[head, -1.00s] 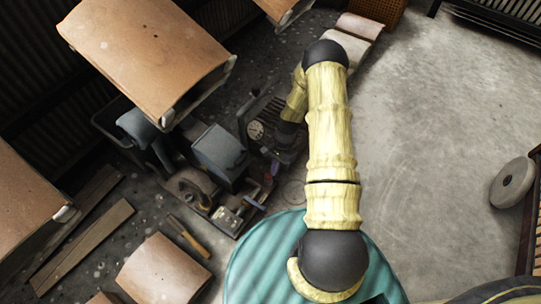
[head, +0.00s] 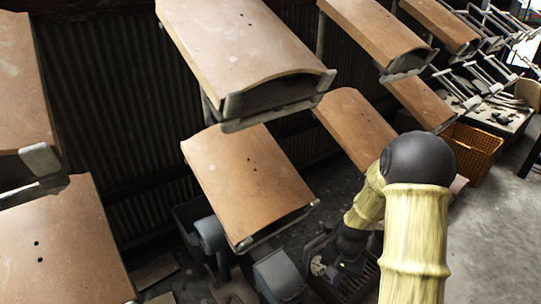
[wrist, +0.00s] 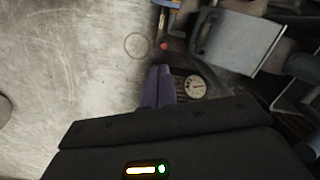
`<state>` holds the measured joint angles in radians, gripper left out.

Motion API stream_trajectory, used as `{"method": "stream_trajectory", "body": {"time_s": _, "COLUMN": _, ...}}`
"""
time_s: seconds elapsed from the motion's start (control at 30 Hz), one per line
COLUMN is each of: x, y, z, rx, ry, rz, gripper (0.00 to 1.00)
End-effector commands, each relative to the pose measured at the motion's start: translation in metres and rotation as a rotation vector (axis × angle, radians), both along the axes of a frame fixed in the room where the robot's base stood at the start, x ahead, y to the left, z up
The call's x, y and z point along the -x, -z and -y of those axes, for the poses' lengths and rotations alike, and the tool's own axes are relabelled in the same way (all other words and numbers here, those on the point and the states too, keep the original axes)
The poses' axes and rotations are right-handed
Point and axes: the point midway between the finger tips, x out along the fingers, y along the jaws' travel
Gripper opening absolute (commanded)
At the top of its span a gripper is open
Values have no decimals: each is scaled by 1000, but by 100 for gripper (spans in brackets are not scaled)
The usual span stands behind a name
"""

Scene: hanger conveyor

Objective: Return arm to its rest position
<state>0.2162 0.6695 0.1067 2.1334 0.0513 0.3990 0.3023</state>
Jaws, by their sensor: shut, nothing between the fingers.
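My arm shows at the lower right of the head view, with yellow ribbed links and dark joints. It bends at a black elbow, and the forearm slopes down and left toward the floor machinery. In the wrist view my gripper (wrist: 157,70) has two purple fingers side by side, shut with nothing between them. The fingers point away from the camera, over the floor beside a dark machine with a round white gauge (wrist: 195,87). In the head view the fingertips are small and hard to make out among the machinery.
Curved brown tiles hang on metal hangers, including a near one (head: 250,185) left of my arm and a higher one (head: 245,50). A blue-grey machine part (head: 278,277) stands below. An orange crate (head: 473,150) is at the right. Bare concrete floor (wrist: 70,60) lies left in the wrist view.

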Motion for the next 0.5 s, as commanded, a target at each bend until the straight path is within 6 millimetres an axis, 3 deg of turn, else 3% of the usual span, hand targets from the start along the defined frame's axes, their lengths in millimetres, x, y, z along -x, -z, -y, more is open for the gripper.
{"method": "stream_trajectory", "body": {"time_s": 0.03, "x": 5, "y": -23, "z": -4, "rx": 13, "ry": -36, "rz": 25, "gripper": 0}}
{"method": "stream_trajectory", "body": {"time_s": 0.2, "x": 25, "y": -79, "z": -13, "rx": 51, "ry": -159, "rz": 96, "gripper": 0}}
{"method": "stream_trajectory", "body": {"time_s": 0.5, "x": 70, "y": -154, "z": -27, "rx": 104, "ry": -341, "rz": 211, "gripper": 0}}
